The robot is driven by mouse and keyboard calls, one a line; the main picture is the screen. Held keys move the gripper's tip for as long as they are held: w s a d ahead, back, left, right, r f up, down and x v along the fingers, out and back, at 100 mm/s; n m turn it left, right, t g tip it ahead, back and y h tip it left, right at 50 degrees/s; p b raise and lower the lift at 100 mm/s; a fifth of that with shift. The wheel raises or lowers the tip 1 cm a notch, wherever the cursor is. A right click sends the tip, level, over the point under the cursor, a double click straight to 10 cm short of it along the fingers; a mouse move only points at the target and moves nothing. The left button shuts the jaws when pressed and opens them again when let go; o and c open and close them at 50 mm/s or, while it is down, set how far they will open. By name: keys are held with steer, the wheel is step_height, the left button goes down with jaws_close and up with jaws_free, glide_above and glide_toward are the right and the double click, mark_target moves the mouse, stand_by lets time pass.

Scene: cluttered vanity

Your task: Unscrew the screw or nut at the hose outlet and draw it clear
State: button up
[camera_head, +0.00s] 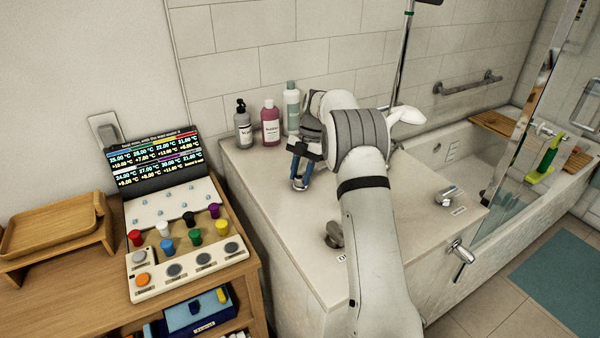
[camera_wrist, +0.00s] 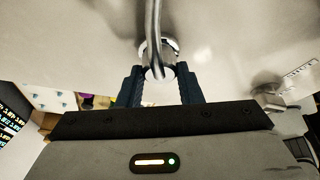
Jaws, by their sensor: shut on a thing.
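My gripper (camera_head: 301,182) points down at the pale vanity top, its blue fingers low over the surface. In the wrist view my gripper (camera_wrist: 157,88) is shut on a round chrome nut (camera_wrist: 158,68), with one blue finger on each side. A thin chrome hose or pipe (camera_wrist: 153,22) runs from the top of the picture down over the nut and hides part of it. I cannot tell whether the nut is still on its thread. In the head view the nut is too small to make out between the fingers.
Three bottles, grey (camera_head: 243,125), pink (camera_head: 270,123) and pale green (camera_head: 291,108), stand by the wall behind my gripper. A metal knob (camera_head: 335,234) is in front of it. A chrome handle (camera_head: 447,196) is at right. A wooden table with a control panel (camera_head: 188,262) is at left.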

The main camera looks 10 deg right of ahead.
steer(key=n+p, duration=0.1)
steer(key=n+g, duration=0.1)
steer(key=shift+r+n+h+p, duration=0.25)
steer(key=shift+n+h+p, duration=0.1)
steer(key=shift+n+h, duration=0.05)
steer(key=shift+f+n+h+p, duration=0.2)
steer(key=shift+n+h+p, duration=0.1)
steer(key=shift+n, duration=0.7)
steer(key=o, duration=1.5)
steer(key=shift+c, duration=0.2)
steer(key=shift+s+a, duration=0.1)
steer(key=m+y+b, duration=0.1)
steer(key=m, duration=0.2)
steer(key=shift+f+m+t, duration=0.15)
steer(key=shift+m+t, duration=0.15)
steer(key=shift+m, duration=0.1)
steer(key=shift+m+t+y+b, duration=0.4)
steer(key=shift+m, duration=0.9)
